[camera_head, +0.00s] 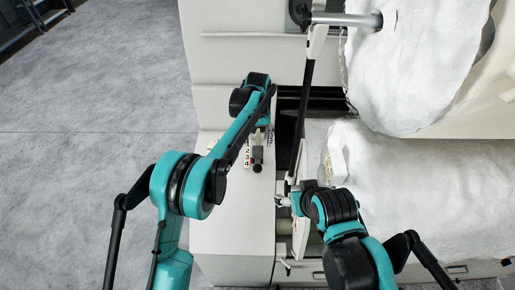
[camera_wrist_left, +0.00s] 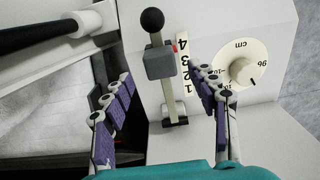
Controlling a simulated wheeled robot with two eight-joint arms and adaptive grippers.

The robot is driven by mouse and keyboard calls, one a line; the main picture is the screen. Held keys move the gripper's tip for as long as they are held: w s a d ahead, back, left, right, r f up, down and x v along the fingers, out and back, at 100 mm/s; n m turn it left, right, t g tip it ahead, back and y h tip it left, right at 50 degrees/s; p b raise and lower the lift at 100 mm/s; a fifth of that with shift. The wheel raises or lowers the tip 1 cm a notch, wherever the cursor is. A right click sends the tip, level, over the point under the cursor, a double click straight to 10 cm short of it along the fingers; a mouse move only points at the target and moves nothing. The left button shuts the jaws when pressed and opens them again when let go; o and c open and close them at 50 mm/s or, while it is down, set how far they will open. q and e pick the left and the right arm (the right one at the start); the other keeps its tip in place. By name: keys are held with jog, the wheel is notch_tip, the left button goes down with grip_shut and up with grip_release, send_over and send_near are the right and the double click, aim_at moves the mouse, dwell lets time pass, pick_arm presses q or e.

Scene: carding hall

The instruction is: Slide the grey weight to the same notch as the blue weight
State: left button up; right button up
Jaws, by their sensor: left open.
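The grey weight (camera_wrist_left: 160,62) is a block on a thin pale rod with a black ball knob (camera_wrist_left: 152,20) at its end, in the left wrist view. It sits beside the 4 and 3 of a number strip (camera_wrist_left: 187,62), with a small red mark by its side. In the head view the weight (camera_head: 258,153) is small, beside the strip. My left gripper (camera_wrist_left: 166,75) is open, its purple-padded fingers on either side of the rod, apart from the weight. I cannot make out a blue weight. My right gripper (camera_head: 290,199) is small and partly hidden by its arm.
A white dial (camera_wrist_left: 243,70) marked cm is right of the strip in the wrist view. A pale bar with a dark section (camera_head: 304,90) crosses near the panel. Large white fibre rolls (camera_head: 420,60) fill the right. Grey floor (camera_head: 80,140) is open at left.

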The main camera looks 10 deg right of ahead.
aim_at(258, 148)
pick_arm(q)
notch_tip(258, 148, down, 5)
jog(key=shift+f+b, duration=0.15)
jog(key=shift+b, duration=0.25)
grip_shut()
jog(key=shift+w, duration=0.2)
jog(key=w, duration=0.3)
jog(key=shift+w+d+f, duration=0.1)
jog(key=shift+w+d, duration=0.2)
jog(key=shift+d, duration=0.1)
jog(key=shift+s, duration=0.2)
jog(key=shift+c, duration=1.6)
grip_release()
jog(key=shift+s+r, duration=0.1)
jog(key=shift+r, duration=0.1)
jog(key=o, duration=0.3)
jog(key=shift+f, duration=0.1)
